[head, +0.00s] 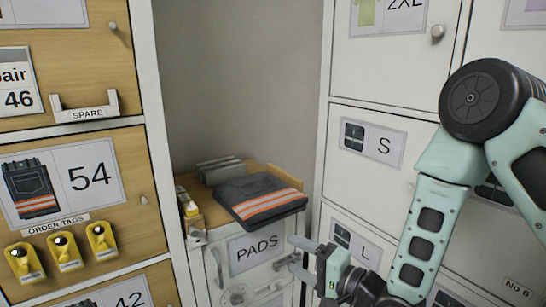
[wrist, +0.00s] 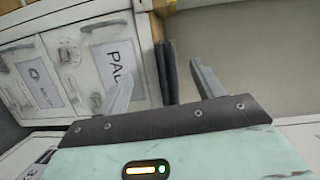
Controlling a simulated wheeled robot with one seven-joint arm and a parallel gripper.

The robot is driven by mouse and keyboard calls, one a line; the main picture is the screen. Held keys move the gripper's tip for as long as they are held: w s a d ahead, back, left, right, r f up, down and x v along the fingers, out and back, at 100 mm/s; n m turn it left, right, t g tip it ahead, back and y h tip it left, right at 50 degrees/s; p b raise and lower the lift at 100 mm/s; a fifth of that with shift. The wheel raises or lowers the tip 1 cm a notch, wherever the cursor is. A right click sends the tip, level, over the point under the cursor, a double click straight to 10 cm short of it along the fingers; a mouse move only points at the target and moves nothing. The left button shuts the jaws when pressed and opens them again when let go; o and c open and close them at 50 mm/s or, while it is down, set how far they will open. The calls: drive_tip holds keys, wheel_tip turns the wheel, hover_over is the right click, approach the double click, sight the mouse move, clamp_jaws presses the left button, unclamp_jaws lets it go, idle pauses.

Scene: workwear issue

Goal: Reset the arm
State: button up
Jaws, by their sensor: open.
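My gripper (head: 300,257) is at the lower middle of the head view, in front of the white cabinet labelled PADS. Its jaws are open and nothing shows between them. My mint-green arm comes in from the right. In the wrist view my gripper (wrist: 163,80) shows its two grey fingers apart, with the PADS cabinet (wrist: 85,70) turned sideways behind them. A dark folded garment edge (wrist: 166,72) shows beyond the fingers and is not touched as far as I can see.
Folded dark trousers with orange stripes (head: 260,200) lie on the wooden top above PADS (head: 258,252). Wooden lockers with yellow order tags (head: 64,250) stand left. White lockers (head: 385,150) stand right, close behind my arm. Open space lies above the trousers.

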drive_tip(key=s+d+r+n+g+h, duration=0.25)
drive_tip(key=s+n+g+h, duration=0.2)
drive_tip(key=s, duration=0.35)
drive_tip(key=s+d+r+n+g+h, duration=0.25)
drive_tip(key=s+n+h, duration=0.2)
drive_tip(key=s, duration=0.45)
drive_tip(key=s+d+r+n+g+h, duration=0.1)
drive_tip(key=s+d+n+g+h, duration=0.25)
drive_tip(key=s+n, duration=0.35)
wheel_tip(320, 180, up, 16)
drive_tip(key=s+m+p, duration=0.1)
drive_tip(key=p, duration=1.4)
drive_tip(key=shift+s+g, duration=0.4)
drive_tip(key=shift+g, duration=0.05)
